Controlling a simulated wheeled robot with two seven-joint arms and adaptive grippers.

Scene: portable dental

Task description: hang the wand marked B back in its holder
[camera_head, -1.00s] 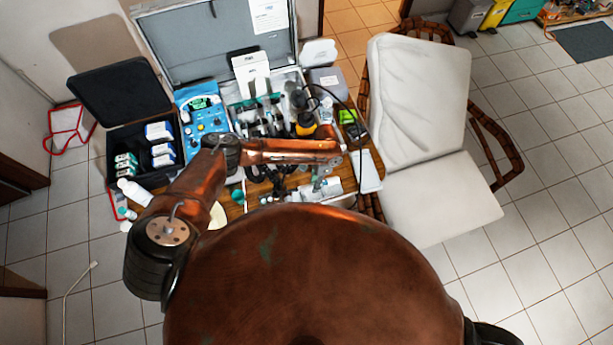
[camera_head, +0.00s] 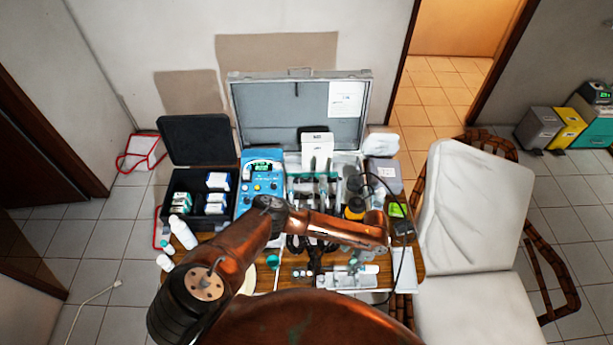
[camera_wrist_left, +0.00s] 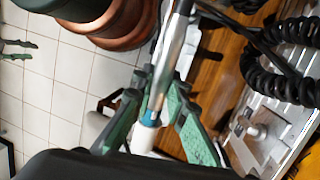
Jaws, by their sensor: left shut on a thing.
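My left gripper (camera_wrist_left: 160,95) has green fingers and is shut on a slim silver wand (camera_wrist_left: 172,60) with a blue band. No letter on the wand is readable. Several dark-handled wands and the holder area (camera_head: 312,188) sit in the open case, behind my left forearm; the B slot cannot be told. Two apart fingers, apparently my right gripper (camera_wrist_left: 16,50), show at the left wrist view's left edge.
The wooden table (camera_head: 292,278) is crowded. Black coiled cords (camera_wrist_left: 280,80) lie close to the wand. A white chair (camera_head: 465,215) stands right.

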